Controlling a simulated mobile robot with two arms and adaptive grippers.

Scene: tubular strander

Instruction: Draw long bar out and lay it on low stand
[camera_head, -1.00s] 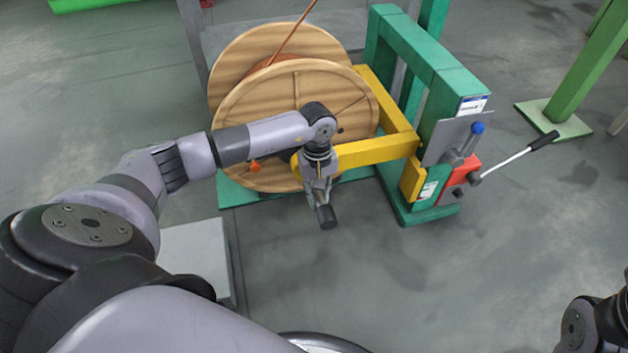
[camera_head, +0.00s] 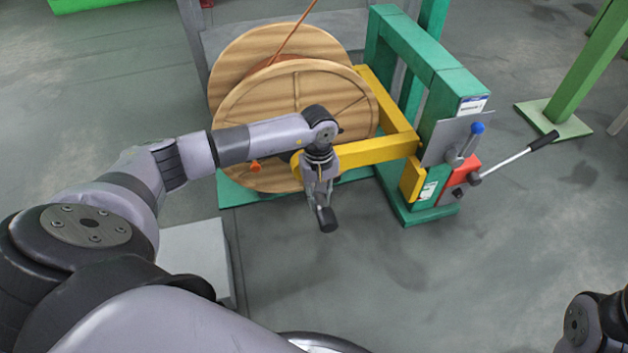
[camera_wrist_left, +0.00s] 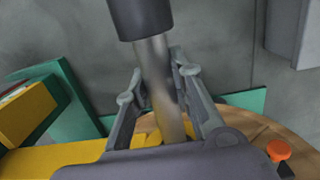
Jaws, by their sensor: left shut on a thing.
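The long bar is a smooth metal rod with a black grip; the grip (camera_head: 327,219) points toward me in the head view. In the left wrist view the bar's metal shaft (camera_wrist_left: 157,82) runs from the black grip down to the yellow arm. My left gripper (camera_head: 322,190) is shut on the shaft just behind the grip. The bar's far end is hidden at the yellow arm and reel, so I cannot tell how deep it sits. The low stand, a pale grey block (camera_head: 195,258), is on the floor to the left, partly behind my arm.
A wooden reel (camera_head: 290,90) stands behind my left gripper, with the yellow arm (camera_head: 375,151) in front of it. A green frame (camera_head: 425,65) with a red lever unit (camera_head: 465,180) stands to the right. The floor in front of the reel is clear.

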